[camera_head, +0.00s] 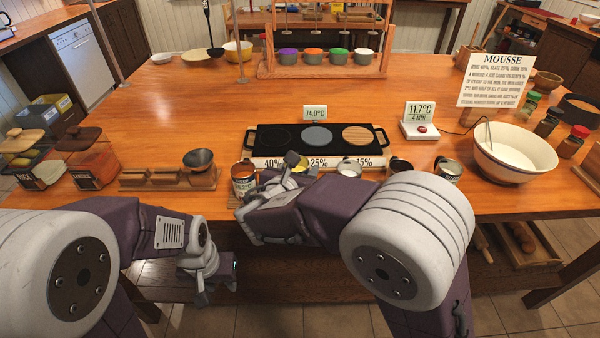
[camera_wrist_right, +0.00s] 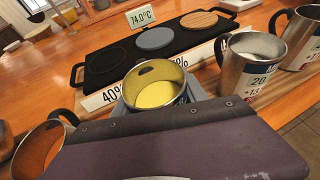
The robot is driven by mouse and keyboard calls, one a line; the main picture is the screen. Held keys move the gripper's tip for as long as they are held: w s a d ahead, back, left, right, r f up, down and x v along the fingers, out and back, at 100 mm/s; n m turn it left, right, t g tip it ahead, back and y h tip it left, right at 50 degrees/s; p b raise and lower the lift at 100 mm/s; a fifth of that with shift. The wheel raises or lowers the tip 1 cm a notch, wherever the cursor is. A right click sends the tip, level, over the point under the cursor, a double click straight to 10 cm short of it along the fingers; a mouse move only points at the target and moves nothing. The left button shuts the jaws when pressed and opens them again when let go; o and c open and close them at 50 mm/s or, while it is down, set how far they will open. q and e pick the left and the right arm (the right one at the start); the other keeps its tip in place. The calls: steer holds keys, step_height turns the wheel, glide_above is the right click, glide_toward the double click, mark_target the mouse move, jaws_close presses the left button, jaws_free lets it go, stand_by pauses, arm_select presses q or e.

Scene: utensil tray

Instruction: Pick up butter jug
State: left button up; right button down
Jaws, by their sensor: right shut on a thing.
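The butter jug (camera_wrist_right: 155,92) is a metal jug with yellow contents. In the right wrist view it stands between the grey fingers of my right gripper, its lower part hidden by my wrist. In the head view only a little of the jug's yellow top (camera_head: 300,168) shows behind my right gripper (camera_head: 301,164), which is shut on it at the front of the hot plate. I cannot tell whether the jug touches the table. My left gripper (camera_head: 216,290) hangs low before the table's front edge, empty, its fingers apart.
Other jugs stand close by: one with reddish contents (camera_head: 243,178) to the left, one with white contents (camera_head: 349,167) to the right, and more further right. The black hot plate (camera_head: 268,138) lies behind. A white bowl (camera_head: 514,150) stands at the right.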

steer(key=r, duration=0.3)
steer(key=shift+s+d+r+p, duration=0.1)
steer(key=shift+d+r+p, duration=0.15)
steer(key=shift+p, duration=0.15)
steer(key=s+d+r, duration=0.2)
steer(key=d+r, duration=0.1)
steer(key=d, duration=0.2)
steer(key=s+d+r+p, duration=0.1)
steer(key=s+d+r, duration=0.1)
steer(key=d, duration=0.3)
steer(key=shift+d+r, duration=0.2)
steer(key=shift+r, duration=0.4)
